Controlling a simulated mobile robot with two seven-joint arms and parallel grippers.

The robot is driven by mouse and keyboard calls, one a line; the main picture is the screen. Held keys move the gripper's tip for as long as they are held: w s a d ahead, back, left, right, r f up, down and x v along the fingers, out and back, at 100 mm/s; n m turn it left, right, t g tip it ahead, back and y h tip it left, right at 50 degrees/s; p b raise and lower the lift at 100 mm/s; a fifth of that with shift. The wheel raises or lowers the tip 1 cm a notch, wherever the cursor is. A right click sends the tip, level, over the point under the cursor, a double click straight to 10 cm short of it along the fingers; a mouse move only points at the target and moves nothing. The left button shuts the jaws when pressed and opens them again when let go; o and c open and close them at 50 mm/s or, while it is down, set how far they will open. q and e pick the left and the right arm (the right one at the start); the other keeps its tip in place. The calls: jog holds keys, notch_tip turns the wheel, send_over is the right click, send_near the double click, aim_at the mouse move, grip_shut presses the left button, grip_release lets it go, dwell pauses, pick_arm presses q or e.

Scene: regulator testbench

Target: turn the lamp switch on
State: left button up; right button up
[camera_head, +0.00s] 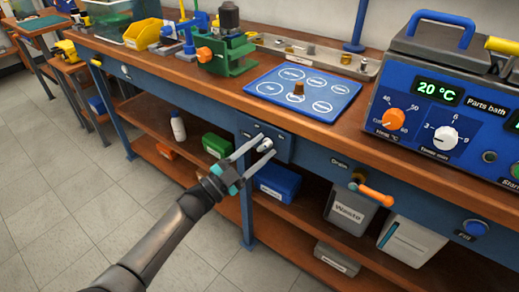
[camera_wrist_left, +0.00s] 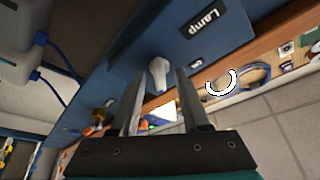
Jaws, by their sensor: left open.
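The lamp switch, a small white lever knob (camera_wrist_left: 158,72), sits on a blue panel (camera_wrist_left: 135,38) with a black "Lamp" label (camera_wrist_left: 203,21) in the left wrist view. It also shows as a pale knob in the head view (camera_head: 265,144), on the front of the bench. My left gripper (camera_head: 268,146) is open, with its fingertips pointing at the panel, one on each side of the knob. In the left wrist view the knob shows between the two fingers (camera_wrist_left: 161,76). I cannot tell whether either finger touches it. My right gripper is in neither view.
An orange-handled drain valve (camera_head: 375,195) sticks out to the right. Below are a blue bin (camera_head: 278,181), a green bin (camera_head: 215,145) and a grey waste container (camera_head: 350,208). A parts bath (camera_head: 440,110) stands on the benchtop. The floor at left is clear.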

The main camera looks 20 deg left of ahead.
pick_arm(q)
jog(key=shift+s+a+f, duration=0.1)
jog(key=shift+s+a, duration=0.05)
jog(key=shift+s, duration=0.1)
jog(key=p+v, duration=0.2)
jog(key=v, duration=1.2)
jog(key=shift+s+a, duration=0.25)
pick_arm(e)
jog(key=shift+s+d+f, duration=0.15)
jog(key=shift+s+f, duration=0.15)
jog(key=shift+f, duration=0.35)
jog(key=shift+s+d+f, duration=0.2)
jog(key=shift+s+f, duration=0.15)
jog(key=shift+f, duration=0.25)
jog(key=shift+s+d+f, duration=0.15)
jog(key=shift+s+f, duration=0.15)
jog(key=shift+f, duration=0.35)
pick_arm(q)
jog(key=shift+f, duration=0.1)
